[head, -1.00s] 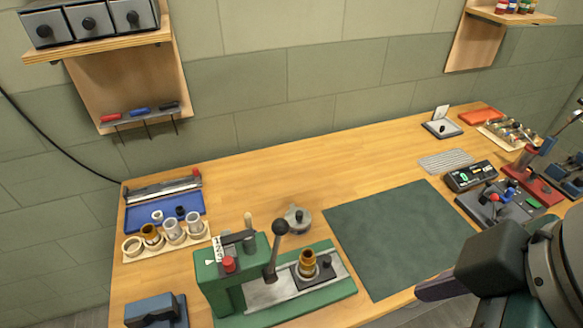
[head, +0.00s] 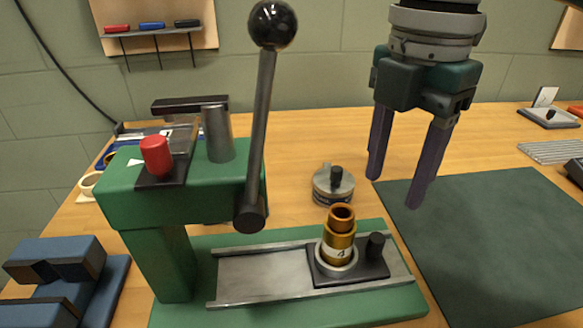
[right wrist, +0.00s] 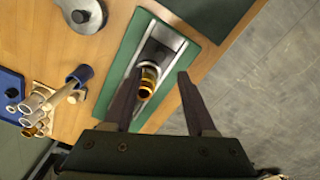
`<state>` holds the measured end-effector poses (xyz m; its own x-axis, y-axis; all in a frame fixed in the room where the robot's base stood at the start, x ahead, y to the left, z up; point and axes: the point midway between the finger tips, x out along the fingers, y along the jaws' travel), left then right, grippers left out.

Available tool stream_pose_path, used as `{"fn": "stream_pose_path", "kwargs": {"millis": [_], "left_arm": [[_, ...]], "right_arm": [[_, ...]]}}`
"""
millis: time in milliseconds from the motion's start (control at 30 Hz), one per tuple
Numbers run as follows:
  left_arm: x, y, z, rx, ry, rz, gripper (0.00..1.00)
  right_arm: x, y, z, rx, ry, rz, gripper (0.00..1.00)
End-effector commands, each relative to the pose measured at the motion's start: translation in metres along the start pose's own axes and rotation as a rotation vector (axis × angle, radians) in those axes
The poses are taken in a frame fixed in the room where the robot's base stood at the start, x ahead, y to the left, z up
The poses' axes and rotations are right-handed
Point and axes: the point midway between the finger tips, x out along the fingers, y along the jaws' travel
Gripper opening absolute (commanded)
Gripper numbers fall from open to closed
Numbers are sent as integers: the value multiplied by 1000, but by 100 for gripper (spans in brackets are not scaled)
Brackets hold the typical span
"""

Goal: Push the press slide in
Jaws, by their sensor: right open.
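The green press (head: 150,205) stands on the bench in the head view, with its black-knobbed lever (head: 260,120) upright. Its press slide (head: 322,266) is a dark plate with a small black knob (head: 375,246), at the right end of the metal rails. A brass part marked 4 (head: 340,236) stands in a pale ring on the slide, and it also shows in the right wrist view (right wrist: 147,84). My right gripper (head: 395,185) is open and empty, above and behind the slide's right end. In the right wrist view its fingers (right wrist: 158,90) point toward the press. My left gripper is not seen.
A round grey lidded pot (head: 333,187) stands behind the rails. A blue block fixture (head: 65,275) is at the left. A dark green mat (head: 490,240) lies at the right, bare. A red button (head: 156,155) tops the press.

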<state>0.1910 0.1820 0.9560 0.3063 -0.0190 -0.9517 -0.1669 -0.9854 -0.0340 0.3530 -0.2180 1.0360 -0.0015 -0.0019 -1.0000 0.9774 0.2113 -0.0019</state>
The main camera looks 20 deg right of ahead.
Motion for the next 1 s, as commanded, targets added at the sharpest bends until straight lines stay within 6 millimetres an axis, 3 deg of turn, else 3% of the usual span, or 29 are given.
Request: {"fn": "stream_pose_path", "kwargs": {"millis": [500, 867, 1000], "left_arm": [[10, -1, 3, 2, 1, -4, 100], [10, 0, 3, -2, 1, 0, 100], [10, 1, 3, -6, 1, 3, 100]], "right_arm": [[85, 0, -1, 0, 0, 0, 57], [93, 0, -1, 0, 0, 2, 57], [92, 0, -1, 0, 0, 2, 44]]}}
